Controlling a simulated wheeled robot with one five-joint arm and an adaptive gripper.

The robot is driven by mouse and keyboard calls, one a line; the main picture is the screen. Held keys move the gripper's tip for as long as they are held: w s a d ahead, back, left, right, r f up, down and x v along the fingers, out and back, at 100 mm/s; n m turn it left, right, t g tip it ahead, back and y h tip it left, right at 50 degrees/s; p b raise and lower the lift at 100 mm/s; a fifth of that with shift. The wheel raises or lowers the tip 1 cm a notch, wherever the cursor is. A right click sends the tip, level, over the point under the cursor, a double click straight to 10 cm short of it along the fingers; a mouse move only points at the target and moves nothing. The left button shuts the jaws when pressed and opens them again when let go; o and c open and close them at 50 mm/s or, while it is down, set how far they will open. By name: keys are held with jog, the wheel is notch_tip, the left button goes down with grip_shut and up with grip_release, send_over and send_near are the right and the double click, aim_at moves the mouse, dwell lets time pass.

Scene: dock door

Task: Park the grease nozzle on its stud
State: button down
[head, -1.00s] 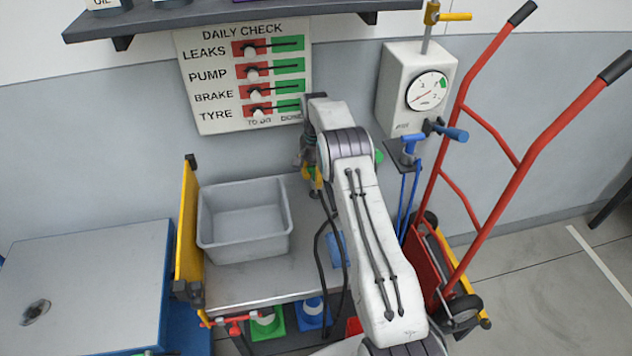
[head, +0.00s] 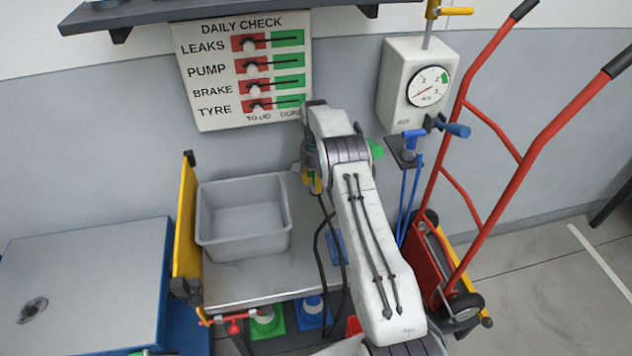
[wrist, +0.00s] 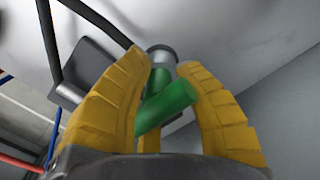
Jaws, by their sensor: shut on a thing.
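My gripper (wrist: 165,110) is shut on the green grease nozzle (wrist: 167,106), which lies slanted between its yellow fingers in the wrist view. A short grey cylinder (wrist: 161,56) shows just past the fingertips; I cannot tell whether it belongs to the nozzle or is the stud. In the head view my gripper (head: 312,181) points down near the wall, at the back of the steel bench top, partly hidden by my arm. A green piece (head: 376,149) shows right of my arm; I cannot tell what it belongs to.
A dark block (wrist: 86,72) and a dark hose (wrist: 97,20) are close beside my gripper in the wrist view. A grey bin (head: 243,218) stands left on the bench. A gauge box (head: 416,85) and a red hand truck (head: 510,180) are at the right.

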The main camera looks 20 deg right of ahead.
jog(key=c, duration=1)
grip_release()
jog(key=shift+f, duration=0.1)
